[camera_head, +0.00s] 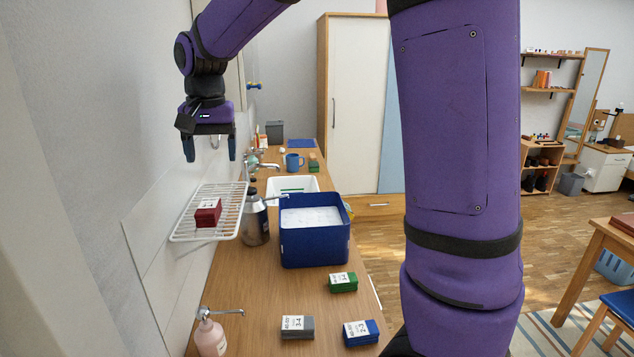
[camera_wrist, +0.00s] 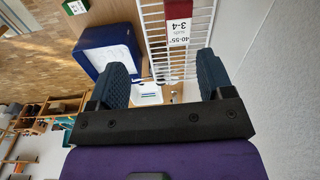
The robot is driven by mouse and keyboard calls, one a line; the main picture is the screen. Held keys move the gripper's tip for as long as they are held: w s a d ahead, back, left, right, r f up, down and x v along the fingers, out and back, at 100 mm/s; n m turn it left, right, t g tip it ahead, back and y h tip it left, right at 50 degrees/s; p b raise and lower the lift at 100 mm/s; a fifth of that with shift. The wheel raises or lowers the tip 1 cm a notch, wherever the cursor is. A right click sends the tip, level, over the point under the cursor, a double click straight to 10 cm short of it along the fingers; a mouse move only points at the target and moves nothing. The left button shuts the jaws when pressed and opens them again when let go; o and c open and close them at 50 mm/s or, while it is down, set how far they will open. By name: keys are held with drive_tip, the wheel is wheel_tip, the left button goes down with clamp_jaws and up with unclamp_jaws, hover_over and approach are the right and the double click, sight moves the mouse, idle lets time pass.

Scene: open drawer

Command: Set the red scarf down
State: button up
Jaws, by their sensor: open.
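The red scarf (camera_head: 207,215) is a small folded dark red block with a white label on top. It rests on the white wire rack (camera_head: 232,205) at the left wall. In the wrist view the red scarf (camera_wrist: 181,8) is at the top edge, partly cut off, on the rack's white bars (camera_wrist: 155,35). My gripper (camera_head: 210,157) is open and empty, fingers pointing down, above the rack and apart from the scarf. The wrist view shows a wide gap between the fingers of my gripper (camera_wrist: 163,75).
A blue bin (camera_head: 315,245) with white contents and a metal flask (camera_head: 254,222) stand right of the rack. Green (camera_head: 343,283), grey (camera_head: 297,327) and blue (camera_head: 361,333) labelled blocks lie on the counter. A pink soap bottle (camera_head: 210,336) stands in front. The wall is close on the left.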

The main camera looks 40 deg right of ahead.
drive_tip(key=s+d+n+t, duration=0.2)
drive_tip(key=s+n, duration=0.1)
drive_tip(key=s, duration=1.1)
drive_tip(key=s+d+n+t, duration=0.2)
drive_tip(key=s+d, duration=0.1)
drive_tip(key=s, duration=1.1)
drive_tip(key=shift+s+d+r+n+t, duration=0.3)
drive_tip(key=shift+r+n+t, duration=0.1)
drive_tip(key=shift+r, duration=0.05)
